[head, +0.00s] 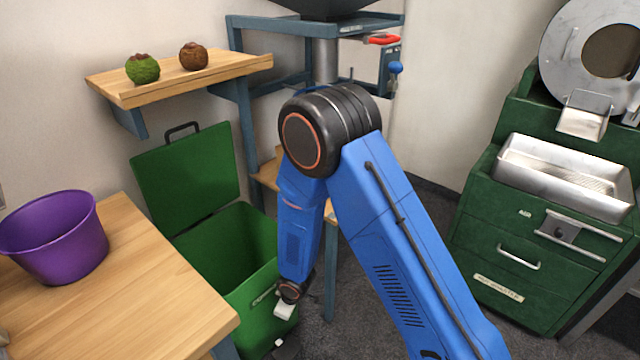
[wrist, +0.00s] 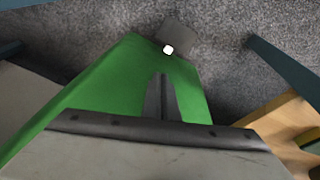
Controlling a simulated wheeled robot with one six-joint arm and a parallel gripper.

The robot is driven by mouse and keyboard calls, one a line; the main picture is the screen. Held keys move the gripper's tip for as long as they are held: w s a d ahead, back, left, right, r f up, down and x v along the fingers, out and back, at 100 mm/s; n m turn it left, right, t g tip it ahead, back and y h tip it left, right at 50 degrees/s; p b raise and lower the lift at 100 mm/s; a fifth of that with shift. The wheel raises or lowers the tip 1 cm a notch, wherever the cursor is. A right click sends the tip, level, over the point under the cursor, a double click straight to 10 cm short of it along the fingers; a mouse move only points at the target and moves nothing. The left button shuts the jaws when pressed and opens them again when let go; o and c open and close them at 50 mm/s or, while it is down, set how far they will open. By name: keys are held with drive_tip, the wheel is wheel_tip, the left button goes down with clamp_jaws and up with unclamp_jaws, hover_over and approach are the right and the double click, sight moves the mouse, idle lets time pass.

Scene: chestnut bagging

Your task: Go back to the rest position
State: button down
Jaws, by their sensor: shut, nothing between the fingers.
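My blue arm reaches down past the right side of the open green bin (head: 215,255) in the head view. Its wrist end hangs low by the bin's front right corner, and the fingers are hard to make out there. In the wrist view my gripper (wrist: 162,85) shows as two dark fingers pressed together, with nothing between them. Green bin surface (wrist: 100,85) lies behind and around the fingers. I cannot tell whether they touch it.
A wooden table (head: 130,290) with a purple bucket (head: 60,240) stands at left. A wall shelf (head: 180,80) holds a green ball (head: 142,68) and a brown ball (head: 193,56). A green machine with a metal tray (head: 565,175) stands at right. Grey floor lies between.

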drive_tip(key=w+d+r+m+t, duration=0.1)
drive_tip(key=w+d+r+m, duration=0.15)
drive_tip(key=d+r, duration=0.4)
drive_tip(key=w+d+r+m, duration=0.1)
drive_tip(key=w+d+r, duration=0.3)
drive_tip(key=r, duration=0.6)
drive_tip(key=s+d+r+m+t+h, duration=0.1)
drive_tip(key=s+d+r+m+h, duration=0.15)
drive_tip(key=d+r, duration=1.05)
drive_tip(key=s+d+r+m, duration=0.4)
drive_tip(key=s+d+r, duration=0.4)
drive_tip(key=s, duration=0.4)
drive_tip(key=s+d+r+m+t, duration=0.1)
drive_tip(key=s+d+r+m, duration=0.3)
drive_tip(key=s+d+r, duration=0.5)
drive_tip(key=s+r, duration=0.1)
drive_tip(key=s, duration=0.2)
